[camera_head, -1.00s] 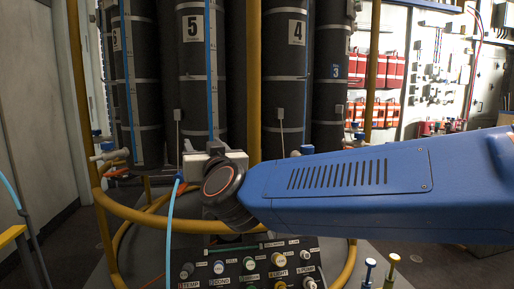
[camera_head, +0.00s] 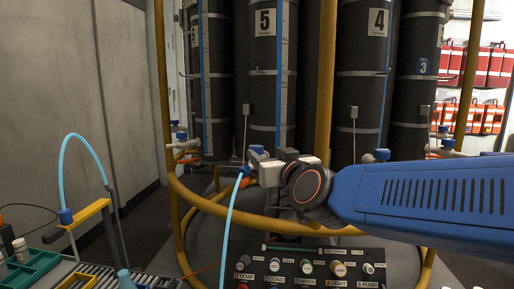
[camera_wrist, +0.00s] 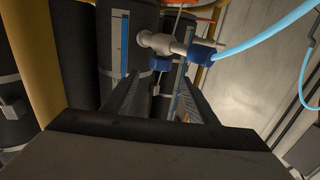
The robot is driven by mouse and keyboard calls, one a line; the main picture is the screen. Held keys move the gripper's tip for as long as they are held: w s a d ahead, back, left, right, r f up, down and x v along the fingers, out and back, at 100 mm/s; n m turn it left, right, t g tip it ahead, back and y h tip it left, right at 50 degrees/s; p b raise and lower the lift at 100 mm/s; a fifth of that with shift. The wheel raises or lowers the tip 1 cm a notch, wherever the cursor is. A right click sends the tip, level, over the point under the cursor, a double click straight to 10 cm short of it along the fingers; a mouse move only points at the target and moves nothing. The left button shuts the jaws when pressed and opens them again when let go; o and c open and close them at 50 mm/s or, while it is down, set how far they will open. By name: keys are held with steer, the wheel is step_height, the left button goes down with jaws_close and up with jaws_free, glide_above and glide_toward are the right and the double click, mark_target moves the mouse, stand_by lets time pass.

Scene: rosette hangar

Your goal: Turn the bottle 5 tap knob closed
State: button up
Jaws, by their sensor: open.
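Bottle 5 (camera_head: 263,70) is a tall dark cylinder with a white "5" label and a blue level strip. Its tap (camera_wrist: 158,41) shows in the wrist view as a pale body with a blue knob (camera_wrist: 160,64). A blue fitting (camera_wrist: 202,51) at its side carries a light blue hose (camera_wrist: 262,32). My gripper (camera_wrist: 159,88) is open, its two dark fingers pointing at the tap. The knob appears between the fingertips or just beyond them; I cannot tell which, and I see no grip on it. In the head view my wrist hides part of the tap.
A yellow ring rail (camera_head: 205,205) runs around the bottles. A panel of labelled knobs (camera_head: 310,265) lies below my wrist. Bottle 4 (camera_head: 362,70) stands to the right. A bench with a green tray (camera_head: 35,268) and a yellow bracket (camera_head: 85,213) is at the left.

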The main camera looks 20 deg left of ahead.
mark_target(258, 148)
steer(key=x, duration=0.9)
steer(key=shift+a, duration=0.1)
steer(key=c, duration=1.1)
